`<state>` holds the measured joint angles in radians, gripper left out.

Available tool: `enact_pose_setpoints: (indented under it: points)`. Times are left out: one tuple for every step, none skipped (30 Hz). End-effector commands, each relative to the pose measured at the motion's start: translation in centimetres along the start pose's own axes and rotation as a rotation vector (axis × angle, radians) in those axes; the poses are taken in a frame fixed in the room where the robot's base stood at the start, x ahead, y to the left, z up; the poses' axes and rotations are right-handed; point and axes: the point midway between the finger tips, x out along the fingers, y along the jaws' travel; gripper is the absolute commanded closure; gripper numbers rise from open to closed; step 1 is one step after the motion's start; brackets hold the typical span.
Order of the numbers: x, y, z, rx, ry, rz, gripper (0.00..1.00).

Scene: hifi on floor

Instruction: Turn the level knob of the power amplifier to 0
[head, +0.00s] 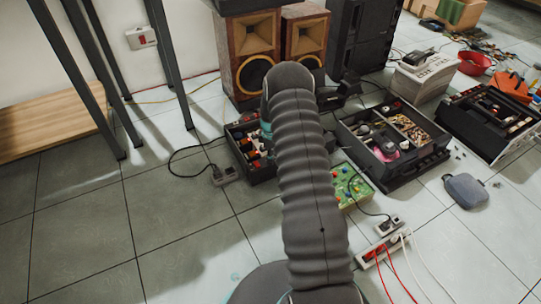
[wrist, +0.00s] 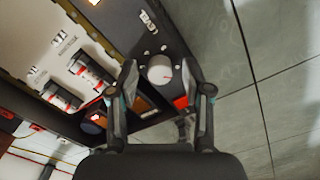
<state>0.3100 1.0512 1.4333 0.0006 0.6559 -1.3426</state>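In the wrist view a pale round knob (wrist: 159,68) sits on a dark panel, with light dots around it. In the head view the likely amplifier (head: 262,172) is partly hidden behind my arm, and my gripper is hidden.
On the floor are a green circuit board (head: 352,187), an open black case (head: 380,170) and a power strip (head: 385,247). Speakers (head: 245,55) stand behind. Tiled floor at the left is mostly clear.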

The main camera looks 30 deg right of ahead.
Motion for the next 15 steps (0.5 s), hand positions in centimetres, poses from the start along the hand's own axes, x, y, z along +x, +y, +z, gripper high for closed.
enact_pose_setpoints:
  points:
    - [0.0,0.0,0.1,0.001,0.000,0.000,0.49]
    - [0.0,0.0,0.1,0.002,0.000,0.000,0.49]
    - [0.0,0.0,0.1,0.002,0.000,0.000,0.49]
    - [0.0,0.0,0.2,0.002,0.000,0.000,0.49]
    - [0.0,0.0,0.2,0.003,0.000,-0.001,0.49]
    - [0.0,0.0,0.2,0.003,0.000,-0.001,0.49]
    - [0.0,0.0,0.2,0.003,0.000,-0.001,0.49]
    - [-0.1,0.0,0.2,0.003,0.000,0.000,0.49]
    - [-0.3,0.0,0.2,0.003,0.000,0.000,0.49]
    - [-0.5,0.1,0.2,0.003,0.000,0.000,0.49]
    - [-0.8,0.1,0.2,0.003,0.000,0.000,0.49]
    - [-1.2,0.1,0.2,0.003,0.000,0.000,0.49]
    - [-1.7,0.1,0.2,0.003,0.000,0.001,0.49]
    - [-2.2,0.1,0.2,0.003,0.000,0.002,0.49]
    - [-2.9,0.1,0.2,0.003,0.000,0.003,0.49]
